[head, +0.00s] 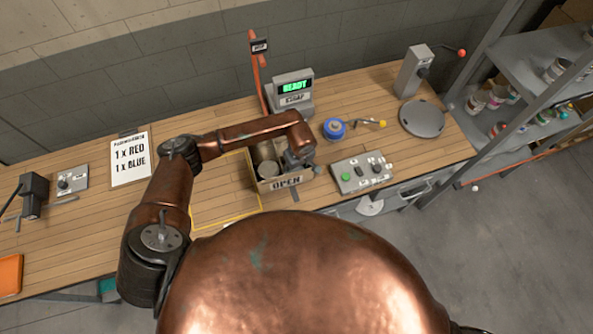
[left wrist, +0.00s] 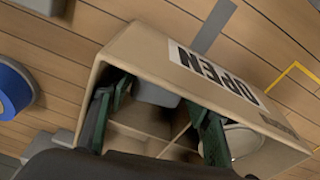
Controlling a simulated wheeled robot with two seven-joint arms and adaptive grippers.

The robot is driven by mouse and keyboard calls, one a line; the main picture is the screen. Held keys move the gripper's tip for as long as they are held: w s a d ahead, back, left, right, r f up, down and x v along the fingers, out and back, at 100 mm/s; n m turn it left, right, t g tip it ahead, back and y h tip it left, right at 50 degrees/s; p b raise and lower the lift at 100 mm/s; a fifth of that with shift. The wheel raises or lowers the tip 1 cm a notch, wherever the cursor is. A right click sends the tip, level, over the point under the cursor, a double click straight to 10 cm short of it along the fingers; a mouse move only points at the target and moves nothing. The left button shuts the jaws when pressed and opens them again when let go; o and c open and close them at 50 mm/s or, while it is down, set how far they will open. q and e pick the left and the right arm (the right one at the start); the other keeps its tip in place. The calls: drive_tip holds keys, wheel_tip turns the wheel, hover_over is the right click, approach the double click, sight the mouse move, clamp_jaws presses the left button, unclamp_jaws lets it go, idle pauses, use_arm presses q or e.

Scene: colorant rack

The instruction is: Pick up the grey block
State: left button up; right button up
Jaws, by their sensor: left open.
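The grey block (left wrist: 154,93) sits in a compartment of an open tan box marked OPEN (left wrist: 150,52). Only part of the block shows in the left wrist view, and I cannot make it out in the head view. My left gripper (left wrist: 158,100) is open, with its green fingers reaching down into the box, one on either side of the block. I cannot tell whether they touch it. In the head view the left gripper (head: 299,158) is over the right part of the box (head: 273,186). My right gripper is out of view.
A can (left wrist: 243,140) stands in another compartment of the box. A blue roll (head: 334,128), a button panel (head: 361,172) and a READY display (head: 293,86) are close by. Yellow lines mark bare bench (head: 225,190) left of the box.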

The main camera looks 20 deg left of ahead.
use_arm(q)
drive_tip(key=shift+f, duration=0.15)
drive_tip(key=shift+c, duration=0.4)
drive_tip(key=c, duration=0.4)
